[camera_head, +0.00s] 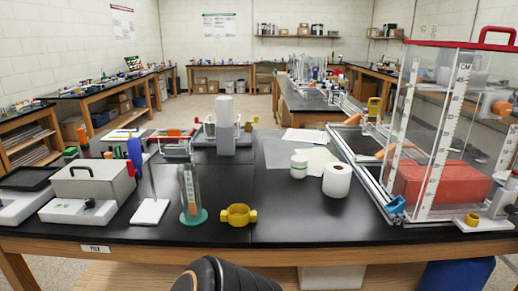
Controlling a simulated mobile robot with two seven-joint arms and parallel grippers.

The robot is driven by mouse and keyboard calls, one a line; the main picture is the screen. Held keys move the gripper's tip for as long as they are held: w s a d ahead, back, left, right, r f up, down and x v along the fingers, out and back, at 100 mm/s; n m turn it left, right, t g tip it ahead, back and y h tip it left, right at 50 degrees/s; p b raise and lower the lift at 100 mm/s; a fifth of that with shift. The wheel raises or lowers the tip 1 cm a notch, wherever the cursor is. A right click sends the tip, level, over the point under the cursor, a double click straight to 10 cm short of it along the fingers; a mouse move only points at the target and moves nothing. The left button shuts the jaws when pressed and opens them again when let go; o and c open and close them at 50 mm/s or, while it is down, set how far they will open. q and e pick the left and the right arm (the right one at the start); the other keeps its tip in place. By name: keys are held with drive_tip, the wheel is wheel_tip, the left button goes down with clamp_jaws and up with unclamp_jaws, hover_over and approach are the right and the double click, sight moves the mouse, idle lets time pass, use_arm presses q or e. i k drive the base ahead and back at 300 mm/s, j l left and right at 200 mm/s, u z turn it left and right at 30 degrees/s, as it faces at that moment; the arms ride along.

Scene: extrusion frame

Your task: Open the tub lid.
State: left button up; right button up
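Nothing in view is marked as the tub, and I cannot tell for sure which thing it is. A small white tub (299,171) with a lid (299,158) and a green band stands upright near the middle of the black table; its lid looks closed. A tall clear tank (408,140) at the right has a red top (440,44) with a red handle (498,36); a red block (440,187) is inside it. Neither of my grippers is in view. A dark rounded part with an orange edge, likely mine, shows at the bottom middle.
A white paper roll (337,180) stands right of the small tub. A yellow clamp-like ring (239,215) lies near the front edge, beside a clear cylinder (191,190) on a green base. A grey box (95,183) with a handle stands left. The front middle of the table (285,220) is clear.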

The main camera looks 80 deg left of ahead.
sight(98, 171)
drive_tip(key=u, duration=3.75)
drive_tip(key=i+l+u, duration=0.4)
drive_tip(key=i, duration=0.25)
